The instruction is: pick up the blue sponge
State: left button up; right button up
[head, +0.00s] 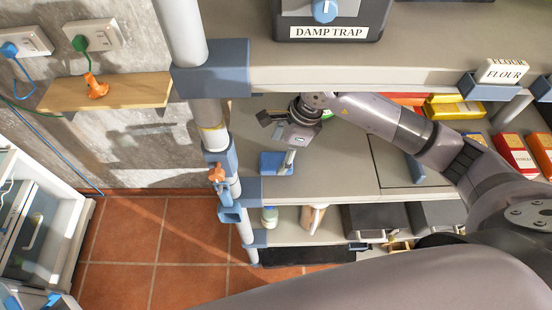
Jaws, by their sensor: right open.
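The blue sponge (270,162) lies on the middle shelf (335,165), near its left end by the upright post. My right arm reaches in from the right between the shelves. My right gripper (288,160) is open and right at the sponge, with a finger over or against its right part. Whether the finger touches the sponge I cannot tell. The gripper hides a part of the sponge's right side. My left gripper is not in view.
The upper shelf (420,62) holds the damp trap (330,20) above my arm. The post (216,140) with an orange-handled clamp stands left of the sponge. Several packets, one red and white (515,154), sit right on the middle shelf. Bottles and dark boxes stand below.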

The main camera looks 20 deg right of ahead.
aim_at(277, 161)
jog(key=shift+p+x, duration=0.45)
jog(key=shift+x, duration=1.45)
jog(key=shift+c, duration=0.5)
jog(key=c, duration=0.9)
